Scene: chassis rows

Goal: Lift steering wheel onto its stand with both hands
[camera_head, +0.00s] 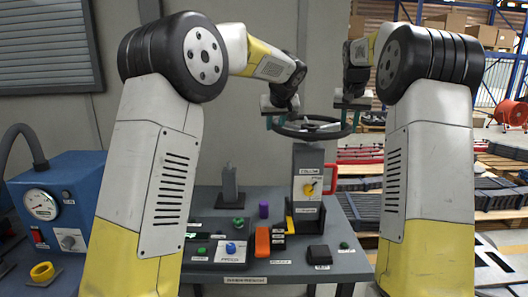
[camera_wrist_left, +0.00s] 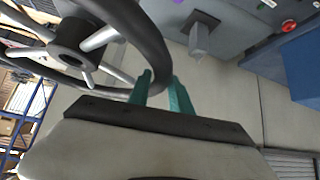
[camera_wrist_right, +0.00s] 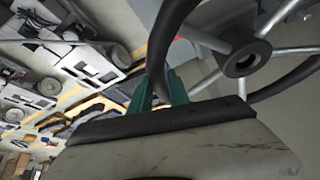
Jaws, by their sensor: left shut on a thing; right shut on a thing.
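The black steering wheel (camera_head: 312,134) with grey spokes is held about level in the head view, just above the top of the grey stand (camera_head: 308,175). From this view I cannot tell whether wheel and stand touch. My left gripper (camera_head: 275,120) is shut on the left side of the rim. In the left wrist view its teal fingers (camera_wrist_left: 160,92) straddle the rim, and the wheel hub (camera_wrist_left: 72,33) shows. My right gripper (camera_head: 350,118) is shut on the right side of the rim. In the right wrist view its teal fingers (camera_wrist_right: 158,88) close around the rim, near the hub (camera_wrist_right: 243,60).
The grey table (camera_head: 215,268) carries a grey post (camera_head: 230,185), a purple cylinder (camera_head: 263,210), an orange block (camera_head: 262,241) and a dark box (camera_head: 319,254). A blue machine with a gauge (camera_head: 58,215) stands at left. Pallets with dark parts (camera_head: 495,195) lie at right.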

